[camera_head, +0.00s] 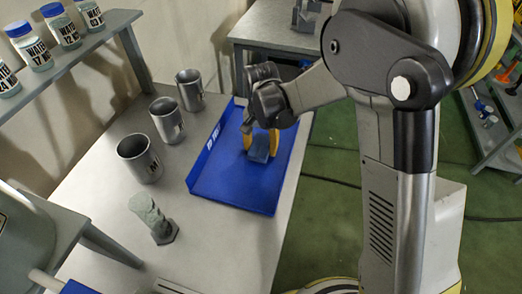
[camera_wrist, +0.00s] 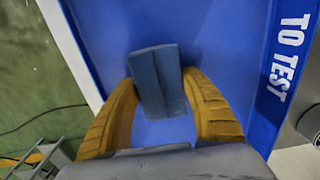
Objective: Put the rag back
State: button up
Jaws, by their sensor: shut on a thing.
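The rag (camera_head: 259,149) is a folded blue-grey cloth. It is between the yellow fingers of my gripper (camera_head: 260,140), over the blue tray (camera_head: 225,187) in the head view. In the wrist view the rag (camera_wrist: 157,80) stands between both yellow fingertips (camera_wrist: 160,85), with the blue tray floor (camera_wrist: 215,40) behind it. My gripper is shut on the rag. I cannot tell whether the rag's lower end touches the tray. The tray wall reads "TO TEST" in the wrist view.
Metal mugs (camera_head: 140,158) stand in a row left of the tray. A grey-green object on a hexagonal base (camera_head: 152,218) stands at the front. Labelled water bottles (camera_head: 30,45) sit on a raised shelf (camera_head: 85,48). The table front (camera_head: 225,250) is mostly clear.

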jog(key=shift+f, duration=0.35)
jog(key=shift+r, duration=0.1)
jog(key=o, duration=0.8)
jog(key=shift+f, duration=0.25)
jog(key=o, duration=0.4)
jog(key=shift+r, duration=0.1)
